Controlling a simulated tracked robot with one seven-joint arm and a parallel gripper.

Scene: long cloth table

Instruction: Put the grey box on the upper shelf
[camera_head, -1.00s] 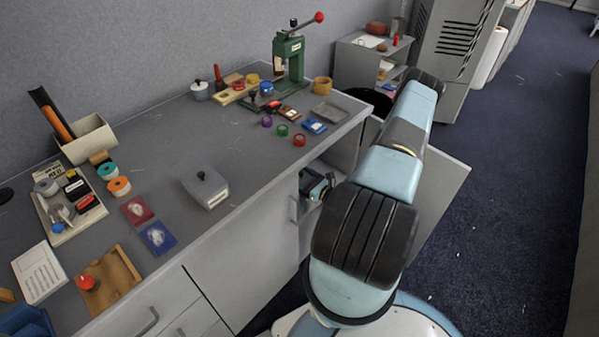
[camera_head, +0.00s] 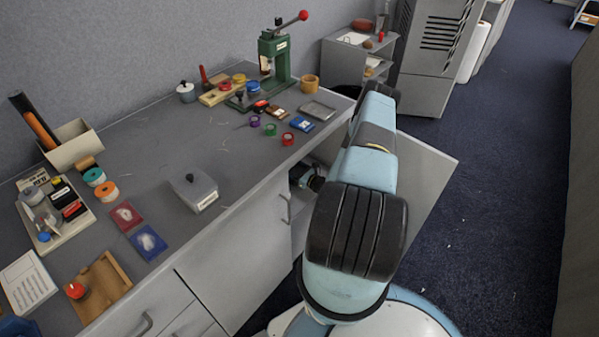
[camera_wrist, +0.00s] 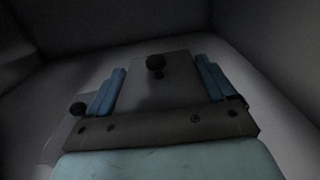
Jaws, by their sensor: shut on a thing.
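In the wrist view, my gripper (camera_wrist: 160,68) is shut on a grey box (camera_wrist: 180,88) with a round black knob on its lid. Blue fingers press on its left and right sides. The box is inside a dim grey compartment; whether its base touches a surface I cannot tell. A second black knob (camera_wrist: 78,108) shows at the left, beside my gripper, on a grey surface. In the head view, my arm reaches into the open cupboard under the table, and my gripper is mostly hidden there (camera_head: 308,178). I cannot tell which shelf level it is at.
The cupboard's open door (camera_head: 428,185) stands right of my arm. Another grey lidded box (camera_head: 203,201) with a black knob stands on the table (camera_head: 150,150). A green press (camera_head: 273,58), tape rolls and trays also stand there. Open carpet lies at the right.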

